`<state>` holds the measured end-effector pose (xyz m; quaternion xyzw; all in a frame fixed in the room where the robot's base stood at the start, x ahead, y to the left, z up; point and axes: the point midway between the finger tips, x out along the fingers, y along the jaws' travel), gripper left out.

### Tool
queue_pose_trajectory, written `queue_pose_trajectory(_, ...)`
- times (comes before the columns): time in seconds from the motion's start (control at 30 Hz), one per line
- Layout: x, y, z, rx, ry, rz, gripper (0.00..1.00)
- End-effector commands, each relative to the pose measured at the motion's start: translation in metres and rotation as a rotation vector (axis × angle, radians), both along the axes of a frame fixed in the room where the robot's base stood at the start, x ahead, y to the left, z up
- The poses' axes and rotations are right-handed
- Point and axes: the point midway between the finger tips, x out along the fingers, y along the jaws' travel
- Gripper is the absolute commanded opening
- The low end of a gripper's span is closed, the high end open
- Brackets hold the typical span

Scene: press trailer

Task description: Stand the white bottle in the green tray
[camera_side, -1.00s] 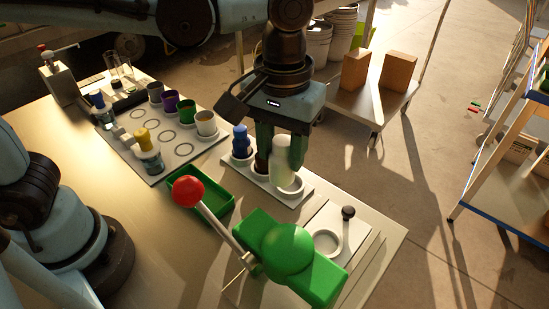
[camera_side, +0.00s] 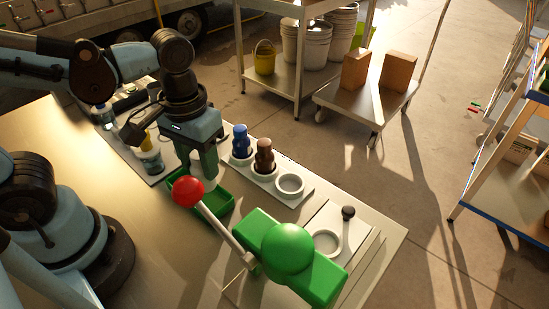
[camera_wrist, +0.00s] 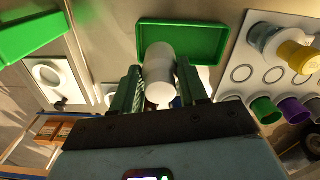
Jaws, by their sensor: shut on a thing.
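The white bottle (camera_wrist: 160,72) is between the two green fingers of my gripper (camera_wrist: 160,90) in the wrist view, and the fingers are shut on it. The green tray (camera_side: 222,205) lies on the bench, partly hidden by the red ball in the side view. In the wrist view the tray (camera_wrist: 215,42) shows behind the bottle's far end. In the side view my gripper (camera_side: 200,178) is over the back of the tray, with the white bottle (camera_side: 210,182) mostly hidden by the fingers. I cannot tell whether the bottle touches the tray floor.
The green press (camera_side: 290,250) with its red-knobbed lever (camera_side: 188,191) stands right in front of the tray. A white rack (camera_side: 305,195) holds a blue bottle (camera_side: 240,142) and a brown bottle (camera_side: 264,157), with one empty ring. Coloured cups (camera_wrist: 265,110) stand on a white board.

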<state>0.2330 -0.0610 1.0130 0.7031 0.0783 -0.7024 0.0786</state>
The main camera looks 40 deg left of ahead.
Motion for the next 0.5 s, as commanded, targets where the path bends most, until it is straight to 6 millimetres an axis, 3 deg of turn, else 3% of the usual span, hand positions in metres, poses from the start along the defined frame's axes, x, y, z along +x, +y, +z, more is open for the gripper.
queue_pose_trajectory(0.5, 0.001, 0.0, -0.038, 0.0, 0.0, 0.0, 0.09)
